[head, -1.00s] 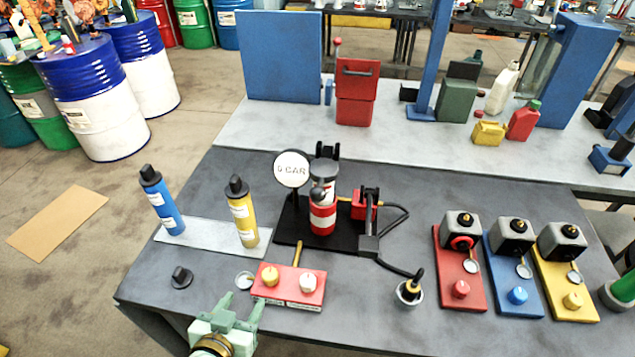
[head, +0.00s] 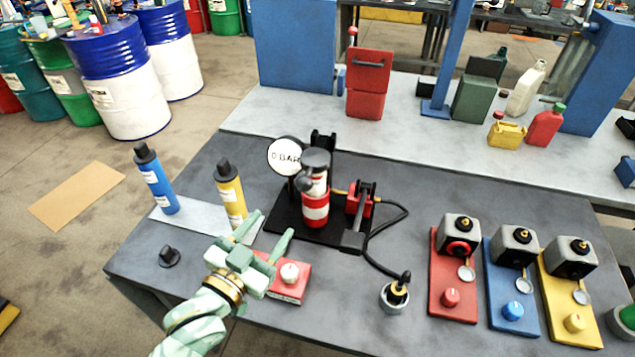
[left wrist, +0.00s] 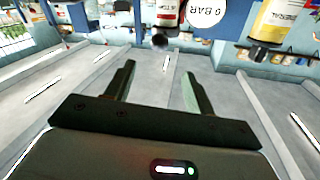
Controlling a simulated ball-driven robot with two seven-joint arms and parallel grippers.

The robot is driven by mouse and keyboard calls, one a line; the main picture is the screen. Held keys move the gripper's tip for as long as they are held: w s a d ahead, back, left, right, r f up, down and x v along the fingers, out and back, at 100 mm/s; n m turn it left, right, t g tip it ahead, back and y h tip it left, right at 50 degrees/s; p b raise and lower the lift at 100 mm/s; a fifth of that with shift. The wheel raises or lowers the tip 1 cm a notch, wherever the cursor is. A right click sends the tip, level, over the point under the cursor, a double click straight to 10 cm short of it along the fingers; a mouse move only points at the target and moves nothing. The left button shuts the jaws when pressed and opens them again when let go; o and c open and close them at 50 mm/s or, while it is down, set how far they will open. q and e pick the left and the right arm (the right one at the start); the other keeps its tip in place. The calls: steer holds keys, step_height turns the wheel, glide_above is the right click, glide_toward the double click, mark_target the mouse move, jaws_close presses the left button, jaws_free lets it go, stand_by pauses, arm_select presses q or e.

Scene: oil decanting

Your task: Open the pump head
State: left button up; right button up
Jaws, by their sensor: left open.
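The pump, a red and white banded cylinder (head: 316,207) with a grey head (head: 315,160), stands upright on a black base plate (head: 290,228) in the head view. A round gauge marked 0 BAR (head: 283,156) stands at its left. My left gripper (head: 271,225) is open and empty, in front of the base plate and apart from the pump. In the left wrist view its two fingers (left wrist: 160,85) are spread, with the gauge (left wrist: 206,12) and the banded cylinder (left wrist: 166,12) cut off at the top edge. My right gripper is not in view.
Yellow (head: 230,190) and blue (head: 157,182) bottles stand left of the pump. A hose (head: 366,248) runs to a small cup (head: 396,298). Red, blue and yellow stations stand at the right.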

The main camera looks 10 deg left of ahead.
arm_select(q)
glide_toward(300, 189)
steer(key=a+x, duration=0.1)
steer(key=x, duration=0.7)
steer(key=d+x, duration=0.1)
steer(key=x, duration=0.3)
steer(key=shift+b, duration=0.4)
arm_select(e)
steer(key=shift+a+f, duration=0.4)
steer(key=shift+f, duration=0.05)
arm_select(q)
steer(key=shift+s, duration=0.1)
steer(key=shift+c, duration=0.3)
